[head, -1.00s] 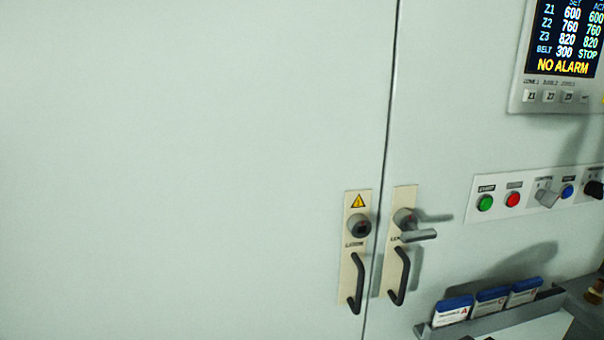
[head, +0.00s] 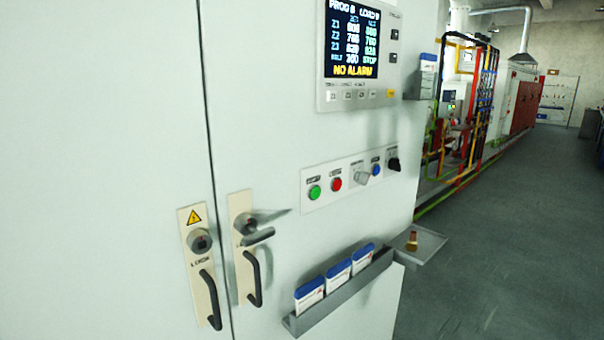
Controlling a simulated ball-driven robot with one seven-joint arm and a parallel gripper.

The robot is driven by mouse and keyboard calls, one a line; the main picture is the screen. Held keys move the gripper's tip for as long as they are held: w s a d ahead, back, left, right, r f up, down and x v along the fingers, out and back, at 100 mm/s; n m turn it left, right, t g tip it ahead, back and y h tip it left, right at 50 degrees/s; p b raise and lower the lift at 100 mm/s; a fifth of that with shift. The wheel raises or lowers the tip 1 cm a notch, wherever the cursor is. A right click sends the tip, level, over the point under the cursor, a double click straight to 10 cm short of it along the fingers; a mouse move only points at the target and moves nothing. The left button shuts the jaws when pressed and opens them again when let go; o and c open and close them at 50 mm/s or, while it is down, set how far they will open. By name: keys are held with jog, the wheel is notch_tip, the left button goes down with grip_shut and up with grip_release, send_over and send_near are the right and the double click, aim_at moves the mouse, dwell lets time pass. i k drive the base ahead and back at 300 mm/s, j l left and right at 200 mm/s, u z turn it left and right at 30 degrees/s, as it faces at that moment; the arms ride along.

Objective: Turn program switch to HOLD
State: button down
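A white switch strip (head: 318,194) is on the pale cabinet front, below the display. At its right end is a black rotary knob (head: 393,164), which may be the program switch. Its label and position marks are too small to read. To its left are a blue button (head: 376,170), a grey lever-like switch (head: 362,178), a red button (head: 337,183) and a green button (head: 314,192). The display (head: 352,40) shows PROG and LOAD at the top, STOP on the belt line and NO ALARM. My gripper is not in view.
Two black door handles (head: 210,298) (head: 254,278) and a lever latch (head: 258,237) stick out at left. A grey rack (head: 350,296) with several blue-topped booklets juts out below the strip. A small shelf (head: 432,246) holds a brass-coloured piece (head: 412,241). Open grey floor (head: 500,240) lies right.

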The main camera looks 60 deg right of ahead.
aim_at(394, 164)
jog(key=z, duration=1.45)
jog(key=k+j+z, duration=0.2)
jog(key=j, duration=0.15)
